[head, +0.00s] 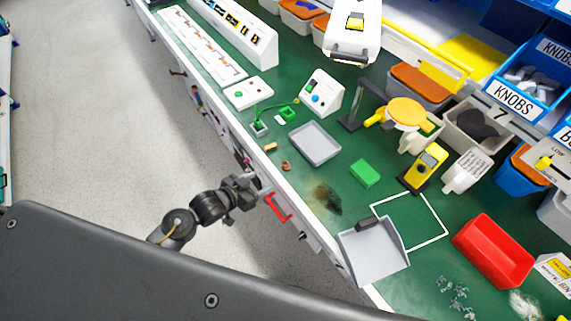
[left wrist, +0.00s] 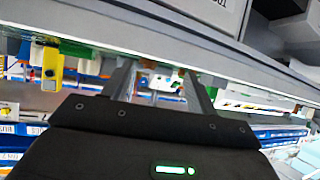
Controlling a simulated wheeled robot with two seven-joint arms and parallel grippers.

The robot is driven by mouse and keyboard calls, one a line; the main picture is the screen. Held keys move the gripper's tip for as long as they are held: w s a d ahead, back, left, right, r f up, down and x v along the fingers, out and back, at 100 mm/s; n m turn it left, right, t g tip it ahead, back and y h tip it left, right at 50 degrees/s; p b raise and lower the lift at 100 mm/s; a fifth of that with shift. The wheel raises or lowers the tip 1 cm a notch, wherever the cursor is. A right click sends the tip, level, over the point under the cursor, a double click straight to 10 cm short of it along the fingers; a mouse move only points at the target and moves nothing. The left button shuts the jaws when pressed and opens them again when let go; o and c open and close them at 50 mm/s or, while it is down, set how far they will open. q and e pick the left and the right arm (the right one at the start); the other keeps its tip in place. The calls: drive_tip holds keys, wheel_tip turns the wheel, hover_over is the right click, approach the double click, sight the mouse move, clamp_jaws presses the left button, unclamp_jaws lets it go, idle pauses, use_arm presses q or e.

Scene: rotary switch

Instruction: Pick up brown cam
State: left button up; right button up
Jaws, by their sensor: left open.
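The brown cam (head: 286,166) is a small brown piece lying on the green bench top, near its front edge, in the head view. My left gripper (head: 254,187) is in front of the bench edge, below and to the left of the cam in the picture, apart from it. In the left wrist view my left gripper (left wrist: 160,85) has its two fingers spread with nothing held between them. My right gripper is not in view.
A tan block (head: 271,147) lies beside the cam. A grey tray (head: 315,144), a green block (head: 365,173) and a green switch part (head: 260,128) are nearby. The bench's pale front edge (head: 222,128) and a red handle (head: 279,207) are close to my left arm.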

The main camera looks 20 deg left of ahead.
sight(286, 165)
use_arm(q)
drive_tip(key=shift+h, duration=0.3)
drive_tip(key=w+d, duration=0.1)
drive_tip(key=w+d+r, duration=0.1)
drive_tip(key=w, duration=0.1)
drive_tip(key=w+d, duration=0.1)
drive_tip(key=w, duration=0.1)
drive_tip(key=shift+d+r+p, duration=0.2)
drive_tip(key=shift+d+p, duration=0.05)
drive_tip(key=shift+p, duration=0.1)
drive_tip(key=shift+m+t, duration=0.3)
drive_tip(key=shift+p+x, duration=0.7)
drive_tip(key=shift+x, duration=1.9)
drive_tip(key=shift+s+d, duration=0.15)
drive_tip(key=shift+d, duration=0.05)
drive_tip(key=c, duration=1)
